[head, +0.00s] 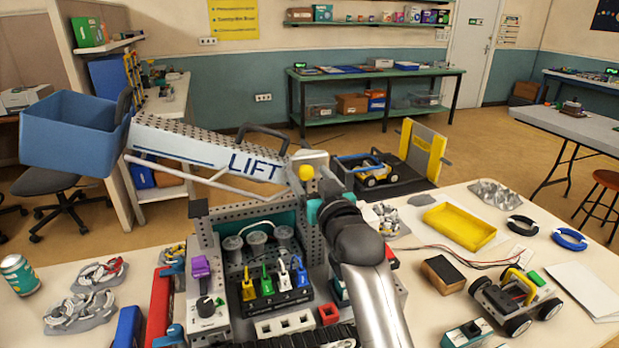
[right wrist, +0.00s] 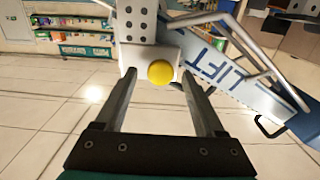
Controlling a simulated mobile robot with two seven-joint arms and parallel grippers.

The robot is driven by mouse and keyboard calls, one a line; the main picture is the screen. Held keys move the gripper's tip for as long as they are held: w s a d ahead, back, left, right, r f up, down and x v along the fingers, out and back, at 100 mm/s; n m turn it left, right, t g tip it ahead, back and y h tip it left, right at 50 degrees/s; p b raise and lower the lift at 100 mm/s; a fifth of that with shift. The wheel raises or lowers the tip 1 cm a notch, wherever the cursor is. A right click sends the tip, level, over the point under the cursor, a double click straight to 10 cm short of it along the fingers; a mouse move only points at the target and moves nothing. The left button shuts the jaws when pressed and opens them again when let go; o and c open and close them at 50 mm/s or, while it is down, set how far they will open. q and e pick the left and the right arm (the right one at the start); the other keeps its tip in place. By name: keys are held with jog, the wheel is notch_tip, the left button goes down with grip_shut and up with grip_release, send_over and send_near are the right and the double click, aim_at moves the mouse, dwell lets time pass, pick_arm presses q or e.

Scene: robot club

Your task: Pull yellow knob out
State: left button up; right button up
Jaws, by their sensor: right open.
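The yellow knob (head: 306,172) is a small round knob on a light block at the right end of the white LIFT arm (head: 215,148). In the right wrist view the knob (right wrist: 161,71) shows in front of a pale block (right wrist: 142,60). My right gripper (head: 318,203) comes up from below, just under the knob. Its two dark fingers in the right wrist view (right wrist: 158,78) are apart, one on each side of the knob. I cannot tell whether they touch it. My left gripper does not show.
A blue bin (head: 65,135) hangs at the left end of the lift arm. Below is a panel with several coloured switches (head: 275,285). A yellow tray (head: 460,226), a small wheeled car (head: 515,300) and cables lie on the table to the right.

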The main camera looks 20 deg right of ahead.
jog(key=shift+w, duration=0.15)
grip_shut()
dwell(0.6)
dwell(0.9)
